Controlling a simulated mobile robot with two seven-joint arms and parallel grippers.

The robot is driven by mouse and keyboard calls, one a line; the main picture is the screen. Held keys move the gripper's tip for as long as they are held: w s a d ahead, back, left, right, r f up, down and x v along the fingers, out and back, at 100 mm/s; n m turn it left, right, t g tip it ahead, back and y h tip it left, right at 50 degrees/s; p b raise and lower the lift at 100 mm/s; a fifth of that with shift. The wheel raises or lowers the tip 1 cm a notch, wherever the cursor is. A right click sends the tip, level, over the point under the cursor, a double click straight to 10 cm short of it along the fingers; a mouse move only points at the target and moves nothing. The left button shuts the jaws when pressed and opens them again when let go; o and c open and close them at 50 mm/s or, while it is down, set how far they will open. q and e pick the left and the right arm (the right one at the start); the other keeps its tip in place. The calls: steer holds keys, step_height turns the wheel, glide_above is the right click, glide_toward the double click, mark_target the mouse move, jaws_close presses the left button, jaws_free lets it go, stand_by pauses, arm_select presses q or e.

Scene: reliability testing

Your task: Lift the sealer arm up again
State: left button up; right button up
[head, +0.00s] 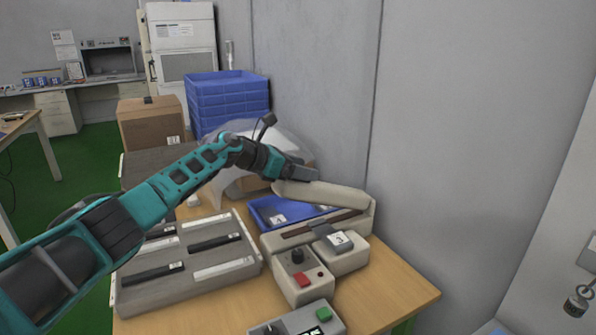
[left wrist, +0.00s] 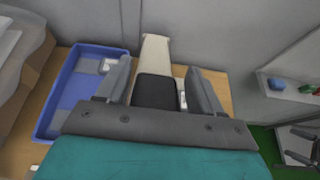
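The sealer arm (head: 322,195) is a beige bar in the head view. It meets the sealer base (head: 283,241) at the right end and stands apart from the base's dark slot at the left end, with blue showing between. My left gripper (head: 303,174) is at the arm's free left end. In the left wrist view, the beige arm (left wrist: 157,55) and its dark end pad (left wrist: 156,92) lie between the two spread fingers of my left gripper (left wrist: 162,85). A gap shows beside the right finger; contact at the left finger is unclear. My right gripper is out of view.
A blue tray (head: 262,211) lies behind the sealer; it also shows in the wrist view (left wrist: 52,118). A grey sorting tray (head: 190,287) with strips is left, a control box with red button (head: 300,280) in front. The wall (head: 450,130) stands close behind and right.

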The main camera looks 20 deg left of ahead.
arm_select(q)
steer(key=shift+o, duration=0.9)
steer(key=shift+f, duration=0.15)
steer(key=shift+a, duration=0.1)
steer(key=shift+s+a, duration=0.1)
steer(key=shift+s+a, duration=0.15)
steer(key=shift+a, duration=0.1)
steer(key=v, duration=1.2)
steer(key=shift+r, duration=0.25)
steer(key=shift+s, duration=0.1)
steer(key=shift+d, duration=0.1)
